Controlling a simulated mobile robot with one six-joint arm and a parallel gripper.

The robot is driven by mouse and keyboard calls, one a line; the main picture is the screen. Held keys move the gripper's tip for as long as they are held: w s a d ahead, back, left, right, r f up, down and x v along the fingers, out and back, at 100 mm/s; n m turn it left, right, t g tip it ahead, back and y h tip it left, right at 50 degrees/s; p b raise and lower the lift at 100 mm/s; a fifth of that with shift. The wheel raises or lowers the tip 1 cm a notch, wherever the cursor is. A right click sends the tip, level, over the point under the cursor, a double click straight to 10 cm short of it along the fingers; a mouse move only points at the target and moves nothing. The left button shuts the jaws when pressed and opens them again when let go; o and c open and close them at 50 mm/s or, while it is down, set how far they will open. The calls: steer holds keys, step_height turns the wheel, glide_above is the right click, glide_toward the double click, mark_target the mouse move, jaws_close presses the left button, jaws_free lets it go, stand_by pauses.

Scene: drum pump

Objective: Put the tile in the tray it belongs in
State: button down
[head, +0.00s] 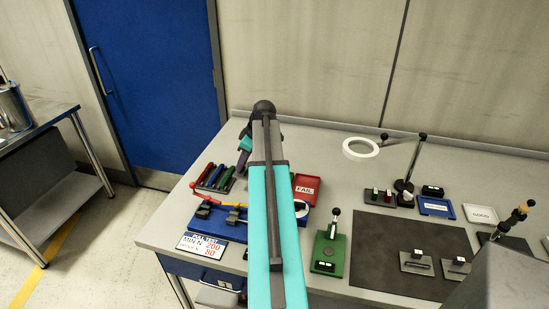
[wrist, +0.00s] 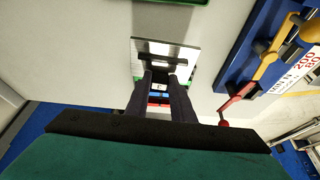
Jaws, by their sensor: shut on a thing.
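In the wrist view my gripper (wrist: 163,82) is shut on the tile, with one dark finger on each side of its grip block. The tile (wrist: 182,53) is a grey plate with a dark bar across it. Narrow green edges show on both sides below the tile; I cannot tell whether it touches what lies under it. The red tray (head: 305,190), marked FAIL, lies just right of my arm. A blue tray (head: 436,207) and a white tray (head: 480,214) lie farther right.
A blue board (head: 228,228) with a yellow lever and a number sign (head: 202,245) lies left of my arm. A green lever fixture (head: 329,252) stands right of it. A dark mat (head: 385,250) holds similar plates. A white ring (head: 361,148) lies at the back.

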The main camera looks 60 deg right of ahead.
steer(key=s+d+n+p, duration=0.1)
steer(key=s+d+p, duration=0.2)
steer(key=s, duration=0.8)
steer(key=d, duration=0.2)
steer(key=shift+d+f+p, duration=0.15)
steer(key=shift+d+p, duration=0.15)
steer(key=shift+p, duration=0.1)
steer(key=shift+f, duration=0.1)
steer(key=shift+f+b, duration=0.5)
steer(key=shift+f, duration=0.6)
steer(key=shift+f+b, duration=1.5)
steer(key=shift+f, duration=0.2)
stand_by(2.3)
stand_by(0.4)
steer(key=c, duration=1.1)
jaws_free()
